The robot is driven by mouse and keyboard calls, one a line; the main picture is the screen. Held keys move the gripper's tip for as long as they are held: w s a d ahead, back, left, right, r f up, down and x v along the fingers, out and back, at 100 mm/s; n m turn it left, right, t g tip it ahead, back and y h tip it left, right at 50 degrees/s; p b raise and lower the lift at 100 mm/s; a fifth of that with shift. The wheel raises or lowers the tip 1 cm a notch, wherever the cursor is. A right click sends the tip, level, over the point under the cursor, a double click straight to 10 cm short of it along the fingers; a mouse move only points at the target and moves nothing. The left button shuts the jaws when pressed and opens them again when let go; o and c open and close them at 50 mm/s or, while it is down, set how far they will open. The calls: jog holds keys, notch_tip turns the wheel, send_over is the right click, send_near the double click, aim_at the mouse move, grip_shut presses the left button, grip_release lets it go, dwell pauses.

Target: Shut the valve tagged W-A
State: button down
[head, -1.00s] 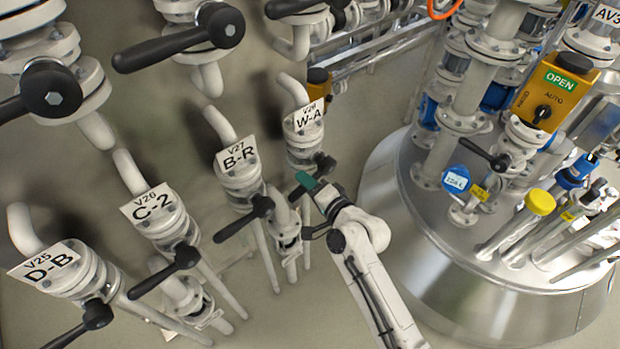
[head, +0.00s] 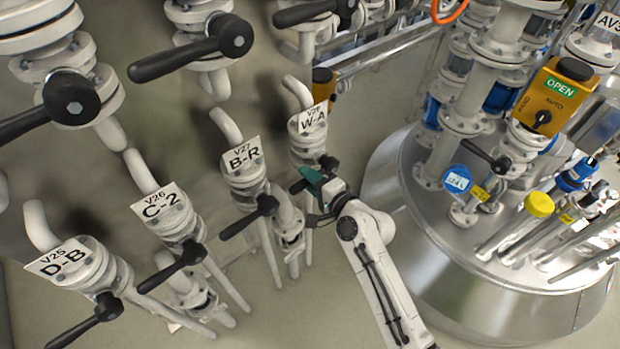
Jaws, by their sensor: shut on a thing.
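The W-A valve (head: 309,139) is a pale flanged fitting on a vertical pipe, with a white tag reading V28 W-A (head: 314,119) on top. Its black lever has a hub (head: 328,161) just below the valve body. My gripper (head: 311,183), with a teal part, is at this lever, below the tag. It is shut on the lever. A dark end (head: 297,187) shows at the left of the gripper. The gripper and my wrist hide most of the lever, so its exact angle is hard to tell.
Valve B-R (head: 243,165) stands close to the left, its black lever (head: 249,217) pointing down-left near my gripper. Valves C-2 (head: 168,214) and D-B (head: 77,264) are further left. A large steel vessel (head: 450,270) with pipework stands at right. Bare floor shows between.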

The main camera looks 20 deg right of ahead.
jog(key=c, duration=1)
grip_release()
jog(key=shift+r, duration=0.1)
jog(key=b+v, duration=0.1)
jog(key=v, duration=0.9)
jog(key=shift+s+d, duration=0.15)
jog(key=shift+s, duration=0.2)
jog(key=s+f+n+g+h, duration=0.1)
jog(key=s+f+n+g, duration=0.3)
jog(key=s+n, duration=0.15)
jog(key=s+f+n+g, duration=0.3)
jog(key=s+n+g, duration=0.1)
jog(key=s, duration=0.3)
jog(key=s+d+n+g+h, duration=0.2)
jog(key=s+d+g, duration=0.1)
jog(key=s, duration=0.4)
jog(key=s+d+n+g+h, duration=0.2)
jog(key=s+d+g, duration=0.1)
jog(key=s, duration=0.4)
jog(key=shift+s+f, duration=0.2)
jog(key=shift+s, duration=0.15)
